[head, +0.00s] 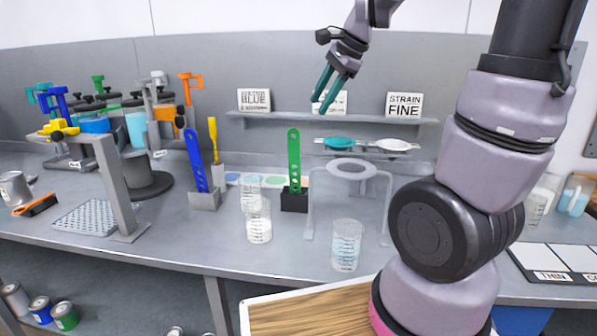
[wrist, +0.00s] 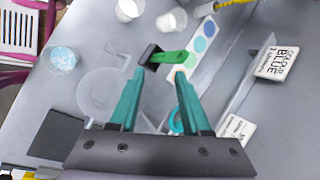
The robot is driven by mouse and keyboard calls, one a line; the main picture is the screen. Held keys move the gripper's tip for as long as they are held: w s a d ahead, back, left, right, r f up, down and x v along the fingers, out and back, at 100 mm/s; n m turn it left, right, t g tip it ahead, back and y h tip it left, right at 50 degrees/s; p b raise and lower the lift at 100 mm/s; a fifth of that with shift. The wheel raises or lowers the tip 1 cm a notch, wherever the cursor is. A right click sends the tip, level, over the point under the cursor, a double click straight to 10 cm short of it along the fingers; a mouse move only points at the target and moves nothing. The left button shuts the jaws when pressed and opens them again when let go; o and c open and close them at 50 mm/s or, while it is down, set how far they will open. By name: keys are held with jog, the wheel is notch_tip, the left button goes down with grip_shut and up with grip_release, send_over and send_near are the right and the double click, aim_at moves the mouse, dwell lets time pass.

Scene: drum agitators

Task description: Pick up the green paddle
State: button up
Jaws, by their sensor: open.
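The green paddle (head: 294,160) stands upright, its lower end in a small black holder (head: 293,201) on the bench. In the wrist view the green paddle (wrist: 170,56) is seen from above, beyond and between the fingertips, with the black holder (wrist: 150,55) under it. My gripper (head: 322,104) has teal fingers. It is open and empty, above and to the right of the paddle in the head view, pointing down and apart from it. The wrist view also shows the open fingers of my gripper (wrist: 159,76).
A blue paddle (head: 195,160) in a grey holder and a yellow-handled tool (head: 213,140) stand left of the green paddle. Clear beakers (head: 346,245) stand in front.

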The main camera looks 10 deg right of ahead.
jog(key=w+f+m+g, duration=0.1)
jog(key=w+f+m, duration=0.5)
jog(key=w+f, duration=0.15)
send_near(294, 164)
jog(key=w+a, duration=0.1)
jog(key=a, duration=0.1)
jog(key=shift+m+h, duration=0.3)
jog(key=shift+x, duration=2.65)
jog(key=shift+w+d, duration=0.1)
jog(key=shift+w, duration=0.05)
grip_shut()
